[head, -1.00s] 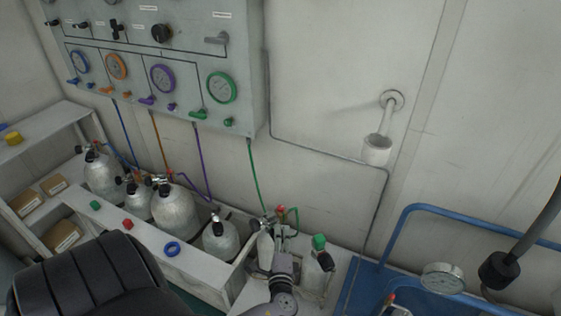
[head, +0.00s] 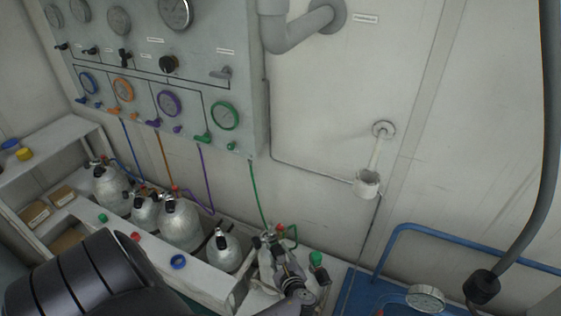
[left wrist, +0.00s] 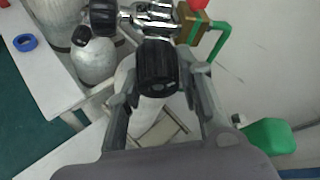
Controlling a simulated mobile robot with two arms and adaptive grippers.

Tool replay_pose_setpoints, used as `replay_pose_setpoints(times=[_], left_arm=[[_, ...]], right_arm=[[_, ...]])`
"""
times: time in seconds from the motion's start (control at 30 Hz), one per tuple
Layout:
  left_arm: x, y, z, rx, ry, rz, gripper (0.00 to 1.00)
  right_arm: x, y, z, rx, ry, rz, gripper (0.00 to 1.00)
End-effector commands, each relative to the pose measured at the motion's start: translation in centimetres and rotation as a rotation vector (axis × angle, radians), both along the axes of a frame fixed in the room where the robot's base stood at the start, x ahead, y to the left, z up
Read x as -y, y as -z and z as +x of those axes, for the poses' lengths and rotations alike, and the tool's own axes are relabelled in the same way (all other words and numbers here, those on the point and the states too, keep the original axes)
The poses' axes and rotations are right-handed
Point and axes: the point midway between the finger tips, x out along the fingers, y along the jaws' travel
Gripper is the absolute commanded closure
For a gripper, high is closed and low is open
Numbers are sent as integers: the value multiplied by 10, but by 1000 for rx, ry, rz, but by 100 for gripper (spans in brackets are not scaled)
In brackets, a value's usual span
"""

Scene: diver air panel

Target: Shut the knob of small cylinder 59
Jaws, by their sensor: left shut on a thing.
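A silver-grey small cylinder (head: 265,262) with the green hose stands right of the rack, partly hidden by my left gripper (head: 281,258). Its chrome valve (left wrist: 150,14) with a black knob (left wrist: 158,68) fills the top middle of the left wrist view. My left gripper (left wrist: 163,80) has its grey fingers on either side of this black knob and is shut on it. The pale body of the cylinder shows below the knob. I cannot read a number on any cylinder. My right gripper is out of view.
Several grey cylinders (head: 181,224) stand in a white rack (head: 205,283) to the left. A blue ring (head: 178,261) lies on the rack edge. The gauge panel (head: 195,70) is above.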

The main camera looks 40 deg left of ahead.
Motion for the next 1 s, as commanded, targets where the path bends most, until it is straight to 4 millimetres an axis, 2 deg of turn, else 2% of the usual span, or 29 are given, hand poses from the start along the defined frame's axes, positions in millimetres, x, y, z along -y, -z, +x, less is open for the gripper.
replay_pose_setpoints(times=[0.1,0.4,0.7,1.0], left_arm=[[1,-2,0,-105,-2,40,94],[0,0,0,-368,0,152,94],[0,2,-1,-609,-1,254,94],[-1,2,-3,-774,-1,323,94]], right_arm=[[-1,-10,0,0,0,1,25],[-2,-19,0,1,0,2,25],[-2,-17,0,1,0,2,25],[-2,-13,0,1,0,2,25]])
